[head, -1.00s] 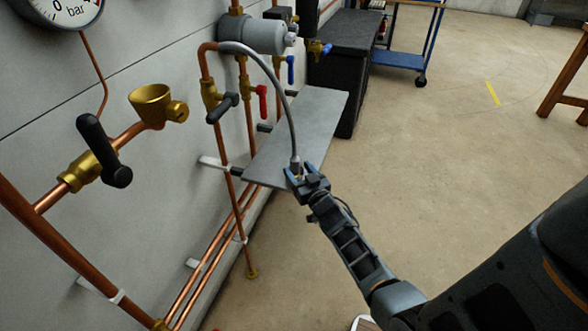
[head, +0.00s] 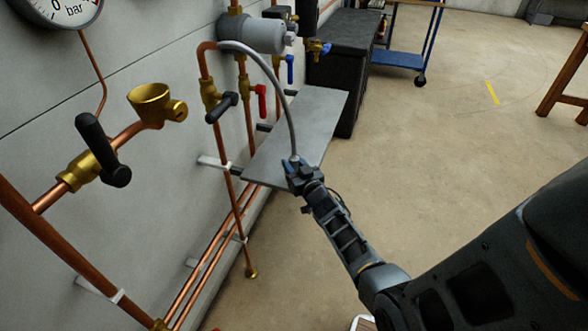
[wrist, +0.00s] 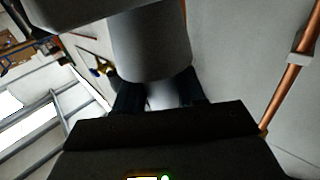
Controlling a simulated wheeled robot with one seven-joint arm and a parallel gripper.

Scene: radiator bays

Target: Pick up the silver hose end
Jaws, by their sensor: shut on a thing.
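The silver hose (head: 275,82) leaves the copper pipe at the upper left, arches over and hangs down in front of the grey shelf. Its silver hose end (head: 294,158) sits at my gripper (head: 297,165), over the shelf's front edge. In the wrist view, the hose end (wrist: 150,45) is a large pale cylinder with a narrower part between the dark fingers of my gripper (wrist: 158,95). My gripper is shut on it. The fingers and wrist hide its lowest part.
The grey shelf (head: 312,118) is close behind my gripper. Copper pipes with a red-handled valve (head: 262,102) and a black-handled valve (head: 103,150) line the wall. A brass funnel (head: 152,100) is at the left. Open floor (head: 450,200) lies to the right.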

